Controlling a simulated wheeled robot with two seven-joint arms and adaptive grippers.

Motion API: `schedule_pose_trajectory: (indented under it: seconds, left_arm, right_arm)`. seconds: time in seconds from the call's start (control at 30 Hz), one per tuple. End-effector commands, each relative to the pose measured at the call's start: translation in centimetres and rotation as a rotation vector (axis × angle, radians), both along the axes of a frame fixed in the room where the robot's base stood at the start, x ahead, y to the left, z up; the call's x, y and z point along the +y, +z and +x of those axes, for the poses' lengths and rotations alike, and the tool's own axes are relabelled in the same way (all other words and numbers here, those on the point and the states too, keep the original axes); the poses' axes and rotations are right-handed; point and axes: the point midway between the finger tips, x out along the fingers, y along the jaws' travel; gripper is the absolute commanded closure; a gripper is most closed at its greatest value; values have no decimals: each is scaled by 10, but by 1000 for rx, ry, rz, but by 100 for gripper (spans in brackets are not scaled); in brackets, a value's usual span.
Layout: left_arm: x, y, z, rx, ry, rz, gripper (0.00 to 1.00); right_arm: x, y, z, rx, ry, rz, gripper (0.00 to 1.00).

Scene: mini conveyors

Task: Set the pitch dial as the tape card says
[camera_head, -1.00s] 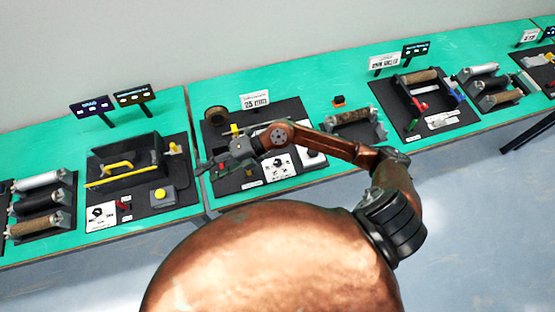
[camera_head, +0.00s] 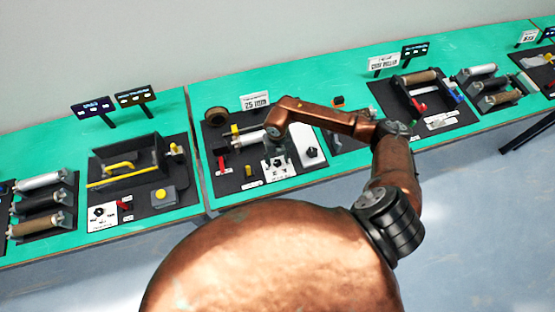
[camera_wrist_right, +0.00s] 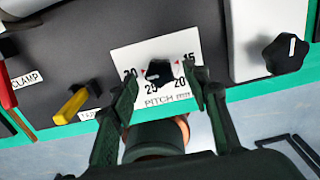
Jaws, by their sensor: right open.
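The pitch dial (camera_wrist_right: 158,73) is a small black knob on a white plate (camera_wrist_right: 160,102) marked PITCH mm, with numbers including 15, 20, 25 and 30. Which number its pointer marks is hard to tell. The tape card (camera_head: 256,101) stands behind the station in the head view and seems to read 25 mm. My right gripper (camera_wrist_right: 166,90) is open over the plate, with one finger either side of the knob, neither clearly touching it. In the head view the right gripper (camera_head: 274,146) partly hides the dial. My left gripper is not in view.
In the wrist view a yellow lever (camera_wrist_right: 72,104), a red lever (camera_wrist_right: 6,90) near a CLAMP label, and another black knob (camera_wrist_right: 286,53) flank the plate. The table's front edge lies close below. Other stations stand left and right.

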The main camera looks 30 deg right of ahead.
Motion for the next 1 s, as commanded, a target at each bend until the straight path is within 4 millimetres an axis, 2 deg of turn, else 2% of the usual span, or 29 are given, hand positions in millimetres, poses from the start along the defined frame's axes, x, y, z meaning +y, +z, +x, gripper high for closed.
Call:
schedule_pose_trajectory:
  seconds: [0.17,0.43,1.0]
  left_arm:
    - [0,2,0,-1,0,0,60]
    - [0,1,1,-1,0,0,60]
    - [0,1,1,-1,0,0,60]
  right_arm:
    - [0,-12,-1,1,0,1,57]
    - [0,-13,-1,0,1,1,57]
    - [0,-12,0,0,1,2,97]
